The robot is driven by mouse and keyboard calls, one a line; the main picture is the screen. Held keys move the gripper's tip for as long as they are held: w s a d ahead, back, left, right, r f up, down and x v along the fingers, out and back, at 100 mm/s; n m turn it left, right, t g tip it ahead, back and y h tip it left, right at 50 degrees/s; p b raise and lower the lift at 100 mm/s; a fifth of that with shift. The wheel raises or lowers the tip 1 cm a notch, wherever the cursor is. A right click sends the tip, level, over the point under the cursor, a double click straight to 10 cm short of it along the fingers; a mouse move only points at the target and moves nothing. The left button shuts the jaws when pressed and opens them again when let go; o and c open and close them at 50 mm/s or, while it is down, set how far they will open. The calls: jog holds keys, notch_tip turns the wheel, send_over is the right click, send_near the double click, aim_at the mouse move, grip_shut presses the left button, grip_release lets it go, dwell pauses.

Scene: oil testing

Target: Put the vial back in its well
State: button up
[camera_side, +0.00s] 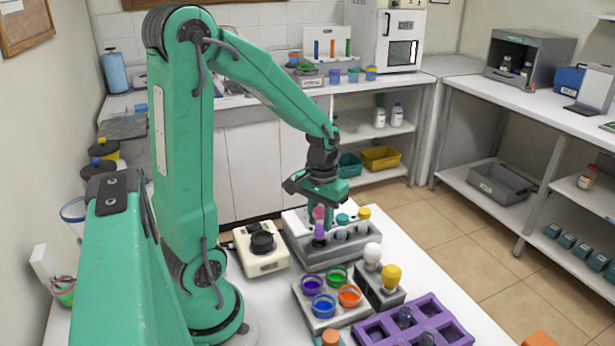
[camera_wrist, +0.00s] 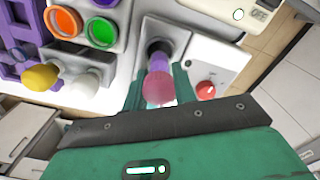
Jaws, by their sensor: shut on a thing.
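The vial (camera_side: 319,229) has a pink cap and a purple body. In the side view it stands roughly upright at the near left end of a grey rack (camera_side: 298,247). My gripper (camera_side: 322,207) is above the rack, shut on the vial. In the wrist view the vial (camera_wrist: 158,88) shows between my green fingers (camera_wrist: 157,92), its lower end at a dark round well (camera_wrist: 160,48) in a grey surface. I cannot tell whether its lower end is inside the well or just above it.
Teal-capped (camera_side: 343,220) and yellow-capped (camera_side: 364,213) vials stand in the rack beside my gripper. A cream device (camera_side: 261,262) is to the left. Coloured cups (camera_side: 324,306), white (camera_side: 372,254) and yellow (camera_side: 391,276) bulbs and a purple rack (camera_side: 440,312) are nearer the camera.

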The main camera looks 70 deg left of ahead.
aim_at(320, 227)
jog(key=shift+f, duration=1.65)
dwell(1.9)
dwell(0.6)
jog(key=o, duration=1)
jog(key=shift+r, duration=3.95)
jog(key=s+d+r+m+t, duration=0.2)
jog(key=d+r, duration=0.1)
jog(key=d, duration=0.1)
jog(key=s+d+r+m+t, duration=0.1)
jog(key=s+d+r+m, duration=0.1)
jog(key=d+r, duration=0.1)
jog(key=s+d+r+m+t, duration=0.2)
jog(key=d+r, duration=0.1)
jog(key=d, duration=0.1)
jog(key=shift+d+t, duration=0.3)
jog(key=shift+d, duration=0.05)
